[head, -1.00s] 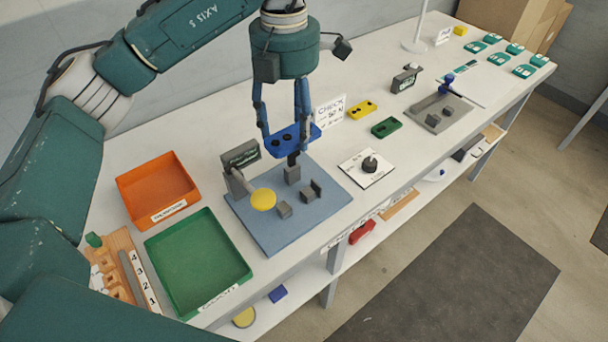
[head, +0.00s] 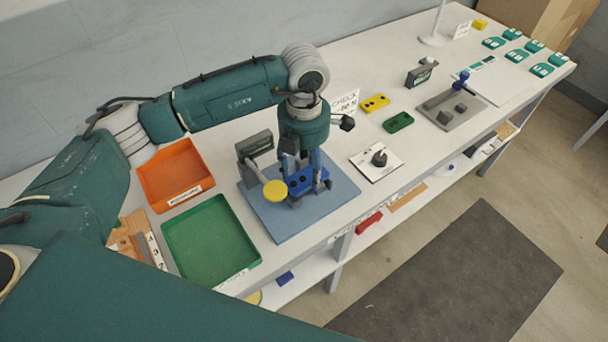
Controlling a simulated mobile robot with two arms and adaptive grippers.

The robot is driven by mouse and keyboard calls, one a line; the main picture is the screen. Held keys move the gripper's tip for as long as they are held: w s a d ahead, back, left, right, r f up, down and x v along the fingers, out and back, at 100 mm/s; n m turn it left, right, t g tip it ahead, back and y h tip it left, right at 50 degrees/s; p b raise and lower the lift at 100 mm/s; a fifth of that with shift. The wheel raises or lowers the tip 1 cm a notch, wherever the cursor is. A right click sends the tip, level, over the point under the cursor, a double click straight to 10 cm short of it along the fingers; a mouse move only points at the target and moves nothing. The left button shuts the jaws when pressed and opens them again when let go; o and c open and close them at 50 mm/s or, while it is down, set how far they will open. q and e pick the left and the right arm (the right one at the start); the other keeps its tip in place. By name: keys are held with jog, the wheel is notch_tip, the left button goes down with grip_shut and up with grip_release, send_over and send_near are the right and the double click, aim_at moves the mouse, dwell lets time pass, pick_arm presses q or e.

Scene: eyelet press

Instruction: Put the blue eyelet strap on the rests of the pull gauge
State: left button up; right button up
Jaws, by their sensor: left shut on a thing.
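The blue eyelet strap (head: 297,182) is in my left gripper (head: 308,180), which is shut on it and points down. The strap is now low over the pull gauge (head: 282,226), a blue-grey plate with a grey upright and a yellow disc on an arm. The strap hides most of the grey rests, and the yellow disc (head: 275,191) overlaps its left end in the view. I cannot tell whether the strap touches the rests. My right gripper is not in view.
An orange tray (head: 154,202) and a green tray (head: 168,246) stand left of the gauge. A yellow strap (head: 375,102) and a green strap (head: 398,122) lie to the right, behind a white card with a dark peg (head: 379,158). A grey fixture (head: 437,119) stands farther right.

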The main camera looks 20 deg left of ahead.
aim_at(304, 174)
pick_arm(q)
notch_tip(304, 174, down, 4)
jog(key=shift+r+p, duration=0.2)
jog(key=shift+p, duration=0.25)
jog(key=shift+f, duration=0.2)
jog(key=o, duration=1)
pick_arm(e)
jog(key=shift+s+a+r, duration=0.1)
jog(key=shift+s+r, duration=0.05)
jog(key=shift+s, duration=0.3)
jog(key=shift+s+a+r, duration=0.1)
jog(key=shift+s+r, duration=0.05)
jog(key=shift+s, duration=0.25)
